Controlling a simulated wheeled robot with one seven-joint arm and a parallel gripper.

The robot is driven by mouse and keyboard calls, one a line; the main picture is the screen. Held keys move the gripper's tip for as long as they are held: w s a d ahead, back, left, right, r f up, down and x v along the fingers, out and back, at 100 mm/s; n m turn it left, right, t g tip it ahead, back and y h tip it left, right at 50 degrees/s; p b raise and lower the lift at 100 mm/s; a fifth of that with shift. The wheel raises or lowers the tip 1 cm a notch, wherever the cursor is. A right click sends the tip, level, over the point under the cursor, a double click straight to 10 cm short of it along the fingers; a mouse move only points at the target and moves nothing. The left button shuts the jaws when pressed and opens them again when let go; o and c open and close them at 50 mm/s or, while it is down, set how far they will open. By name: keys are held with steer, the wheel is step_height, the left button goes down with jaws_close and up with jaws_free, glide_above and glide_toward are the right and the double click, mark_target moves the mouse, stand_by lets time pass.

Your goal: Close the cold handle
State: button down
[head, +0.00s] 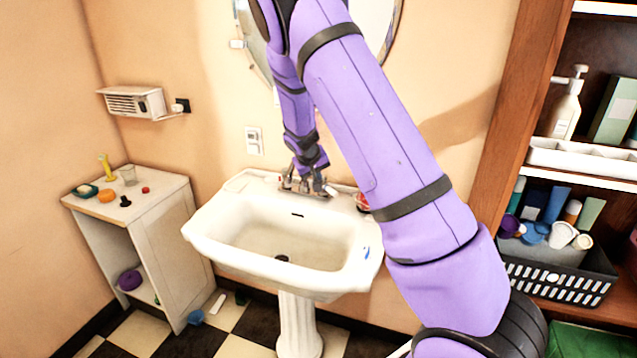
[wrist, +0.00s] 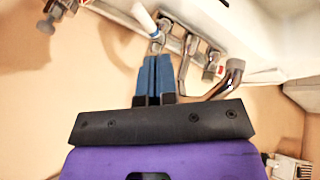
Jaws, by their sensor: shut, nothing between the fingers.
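The white sink (head: 285,235) stands against the wall, with the metal faucet (head: 290,184) along its back edge. My gripper (head: 318,188) reaches down over the right part of the faucet. In the wrist view, my gripper's blue fingers (wrist: 155,62) are together with nothing between them. Their tips are at or very near a metal handle (wrist: 158,42), likely the cold one; I cannot tell if they touch. The other handle (wrist: 211,66), with a reddish mark, is farther right in that view. The middle metal piece (wrist: 186,55) lies between them. The cold handle's exact angle is unclear.
A small red item (head: 362,203) sits at the sink's right back corner, beside my arm. A round mirror (head: 375,25) hangs behind my arm. A white cabinet (head: 160,220) with small items stands left. Wooden shelves (head: 508,110) stand right.

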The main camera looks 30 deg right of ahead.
steer(key=r, duration=0.1)
steer(key=n, duration=0.2)
glide_toward(329, 191)
step_height(329, 191, down, 4)
steer(key=w+a, duration=0.1)
steer(key=w, duration=0.1)
steer(key=d, duration=0.1)
steer(key=d+f, duration=0.1)
steer(key=shift+d+f+t+y, duration=0.25)
steer(key=shift+f+t+y, duration=0.05)
steer(key=shift+w+d+f, duration=0.1)
steer(key=shift+d+f, duration=0.2)
steer(key=shift+d, duration=0.2)
steer(key=shift+d, duration=0.35)
steer(key=shift+a, duration=0.15)
